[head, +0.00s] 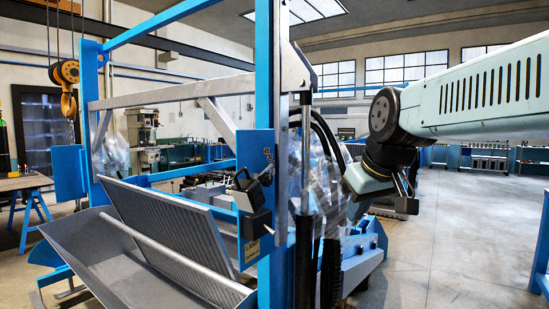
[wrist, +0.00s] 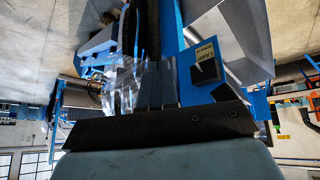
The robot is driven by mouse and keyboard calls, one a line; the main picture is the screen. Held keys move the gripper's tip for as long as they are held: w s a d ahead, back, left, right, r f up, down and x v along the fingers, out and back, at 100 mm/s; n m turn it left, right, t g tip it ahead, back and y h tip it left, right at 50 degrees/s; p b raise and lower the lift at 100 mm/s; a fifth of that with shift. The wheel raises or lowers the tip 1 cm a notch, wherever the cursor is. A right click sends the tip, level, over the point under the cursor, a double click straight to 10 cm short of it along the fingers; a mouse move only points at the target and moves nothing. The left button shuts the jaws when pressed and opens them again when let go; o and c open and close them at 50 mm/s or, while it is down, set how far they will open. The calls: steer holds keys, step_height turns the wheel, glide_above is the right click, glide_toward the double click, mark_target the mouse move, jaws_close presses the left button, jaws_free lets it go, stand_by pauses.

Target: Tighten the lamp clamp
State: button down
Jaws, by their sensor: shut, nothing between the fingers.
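A black lamp (head: 247,190) is mounted on the front blue post, with a dark block (head: 256,224) below it. A yellow label (head: 253,251), apparently reading LAMP, sits beneath the block. In the wrist view, which looks upside down, the label (wrist: 205,51) and a dark block (wrist: 200,72) show beyond the fingers. I cannot make out a clamp handle or screw. My gripper (head: 354,208) is right of the post in the head view, apart from the lamp. Its fingers (wrist: 158,88) are together and hold nothing in the wrist view.
The blue frame (head: 270,110) carries a tilted grey sieve screen (head: 165,225) over a metal trough (head: 75,250). Clear plastic wrapping (head: 318,165) and black hoses (head: 325,130) lie between the post and my gripper. Open floor (head: 455,235) is at the right.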

steer(key=w+a+r+n+t+y, duration=0.15)
steer(key=w+a+r+n, duration=0.3)
steer(key=w+r, duration=0.45)
steer(key=w+a+r+n+y, duration=0.2)
steer(key=w+a+r+n, duration=0.2)
steer(key=w+a+r, duration=0.55)
steer(key=w+f, duration=1)
steer(key=f, duration=0.1)
steer(key=shift+f, duration=0.4)
steer(key=shift+a+y, duration=0.1)
steer(key=shift+y, duration=0.15)
steer(key=shift+a+f, duration=0.15)
